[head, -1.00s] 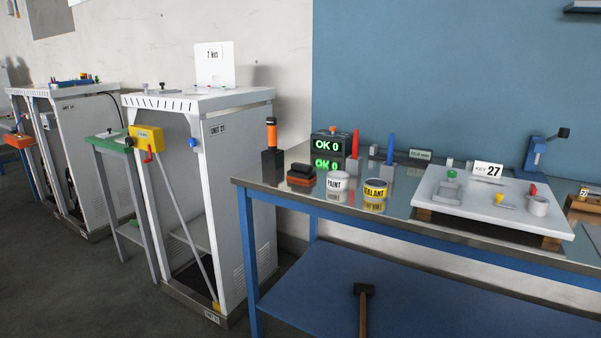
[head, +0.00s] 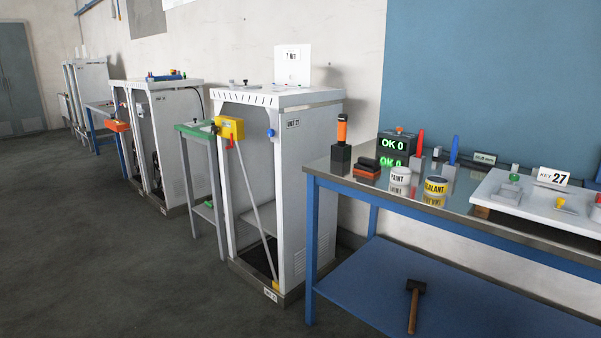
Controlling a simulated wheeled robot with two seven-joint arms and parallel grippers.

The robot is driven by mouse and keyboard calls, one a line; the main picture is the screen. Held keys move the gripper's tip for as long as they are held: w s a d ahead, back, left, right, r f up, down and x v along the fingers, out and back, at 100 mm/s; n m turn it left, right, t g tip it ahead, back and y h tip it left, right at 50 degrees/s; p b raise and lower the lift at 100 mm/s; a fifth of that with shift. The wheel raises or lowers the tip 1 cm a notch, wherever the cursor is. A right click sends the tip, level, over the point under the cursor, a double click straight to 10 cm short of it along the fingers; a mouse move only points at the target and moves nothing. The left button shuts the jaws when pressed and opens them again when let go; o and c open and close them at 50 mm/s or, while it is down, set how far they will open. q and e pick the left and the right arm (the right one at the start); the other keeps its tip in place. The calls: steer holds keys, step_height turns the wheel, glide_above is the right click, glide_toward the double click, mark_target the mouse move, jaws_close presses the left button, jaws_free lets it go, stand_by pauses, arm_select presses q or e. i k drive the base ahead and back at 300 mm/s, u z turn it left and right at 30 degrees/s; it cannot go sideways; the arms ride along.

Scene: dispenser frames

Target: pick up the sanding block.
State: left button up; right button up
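What looks like the sanding block (head: 367,168), a low block with a dark top and an orange-brown lower part, lies on the metal bench top (head: 455,210) near its left end. It is right of a dark holder with an orange-handled tool (head: 342,130) and left of the paint can (head: 400,178). The block is small in view, so its finer shape cannot be told. Neither of my grippers shows in the head view.
A sealant can (head: 436,187), a display reading OK 0 (head: 392,144) and a white board (head: 515,205) stand on the bench. A mallet (head: 415,300) lies on the blue lower shelf (head: 370,290). A white cabinet (head: 302,200) stands left of the bench. Open floor (head: 120,270) lies at left.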

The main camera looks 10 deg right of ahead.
mark_target(367, 167)
steer(key=u, duration=0.65)
steer(key=i, duration=0.8)
steer(key=z, duration=0.65)
steer(key=i, duration=1.35)
steer(key=z, duration=1.1)
